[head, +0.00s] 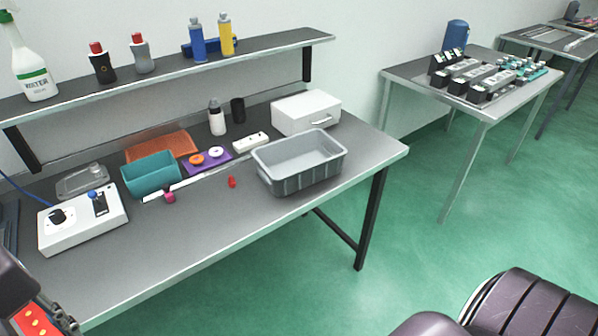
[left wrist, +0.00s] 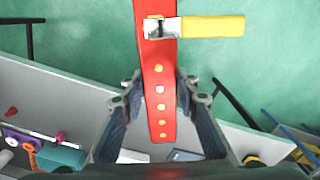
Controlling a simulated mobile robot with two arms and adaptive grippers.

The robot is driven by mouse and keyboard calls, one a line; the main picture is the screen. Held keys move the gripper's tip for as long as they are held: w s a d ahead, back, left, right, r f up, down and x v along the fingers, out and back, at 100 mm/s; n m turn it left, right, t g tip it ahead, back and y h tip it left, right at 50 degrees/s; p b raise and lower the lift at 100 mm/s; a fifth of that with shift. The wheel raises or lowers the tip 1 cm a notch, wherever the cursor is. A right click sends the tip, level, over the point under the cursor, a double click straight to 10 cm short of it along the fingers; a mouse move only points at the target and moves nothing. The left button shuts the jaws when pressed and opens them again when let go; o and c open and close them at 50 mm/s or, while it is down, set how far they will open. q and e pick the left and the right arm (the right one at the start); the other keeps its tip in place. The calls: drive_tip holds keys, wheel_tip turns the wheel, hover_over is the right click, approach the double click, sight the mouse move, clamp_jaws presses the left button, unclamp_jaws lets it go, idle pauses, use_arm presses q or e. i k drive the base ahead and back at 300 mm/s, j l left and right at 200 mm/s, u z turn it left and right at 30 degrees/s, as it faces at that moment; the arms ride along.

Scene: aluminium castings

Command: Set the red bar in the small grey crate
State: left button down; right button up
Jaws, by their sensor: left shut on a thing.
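The red bar (left wrist: 158,75), long with a row of yellow dots, is gripped between the fingers of my left gripper (left wrist: 161,98) in the left wrist view. A yellow-handled piece with a metal end (left wrist: 212,27) lies across its far part; I cannot tell whether it is attached. In the head view the bar (head: 38,312) shows partly at the bottom left corner, off the table's near edge. The small grey crate (head: 284,184) stands on the right part of the table, looks empty, and is well away from the gripper. My right gripper is not in view.
Left of the crate on the table (head: 215,220) lie a small red piece (head: 232,182) and a pink cube (head: 169,197). A teal bin (head: 150,178), a white control box (head: 82,222) and a white drawer box (head: 306,112) stand around. The table's front strip is clear.

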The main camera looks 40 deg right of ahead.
sight(295, 167)
drive_tip(key=z, duration=0.75)
drive_tip(key=i+l+z, duration=0.65)
drive_tip(key=z, duration=0.2)
drive_tip(key=i+l, duration=0.1)
drive_tip(key=i, duration=0.25)
